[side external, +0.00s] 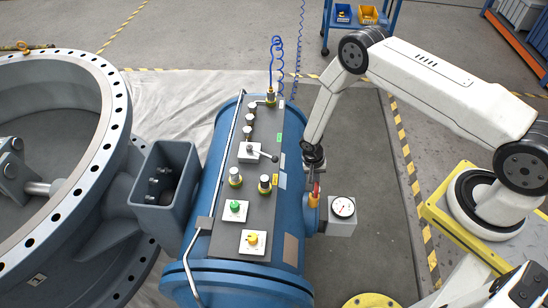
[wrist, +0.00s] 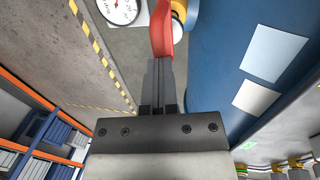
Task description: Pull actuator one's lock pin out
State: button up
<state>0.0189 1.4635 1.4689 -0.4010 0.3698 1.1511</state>
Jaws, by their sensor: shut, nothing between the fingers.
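The blue cylindrical actuator (side external: 207,205) lies in the middle of the side view, with a dark panel (side external: 255,215) along its top. I cannot tell which part is the lock pin. My gripper (side external: 315,166) is at the actuator's right side, pointing down, just above a red handle (side external: 316,190). In the wrist view my gripper's fingers (wrist: 164,62) are together and empty, with the tips close to the red handle (wrist: 161,30). Whether they touch it is unclear.
A pressure gauge (side external: 344,206) on a grey box sits right of the red handle. A lever (side external: 262,153), a green button (side external: 235,206) and a yellow knob (side external: 252,239) are on the panel. A large flanged valve ring (side external: 115,140) fills the left.

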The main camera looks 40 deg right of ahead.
jog(key=o, duration=0.6)
jog(key=shift+f, duration=0.1)
jog(key=shift+w+a+r, duration=0.15)
jog(key=shift+r, duration=1.15)
jog(key=shift+w+a+r, duration=0.15)
jog(key=shift+a+r, duration=0.05)
jog(key=shift+r, duration=1.05)
jog(key=shift+w+a+r, duration=0.15)
jog(key=shift+r, duration=1.15)
notch_tip(320, 180, up, 19)
jog(key=s+a+n+t+y, duration=0.1)
jog(key=s+n+t, duration=0.1)
jog(key=n, duration=0.2)
jog(key=s+r+n, duration=0.1)
jog(key=s+r, duration=0.2)
jog(key=s+r+n+t, duration=0.1)
jog(key=s+r+n, duration=0.1)
jog(key=s+r, duration=0.1)
jog(key=s+a+r+n+t, duration=0.1)
jog(key=s+r+n, duration=0.1)
jog(key=s+r, duration=0.2)
jog(key=shift+a+r+y, duration=0.1)
jog(key=shift+r+y, duration=0.2)
jog(key=shift+r, duration=0.05)
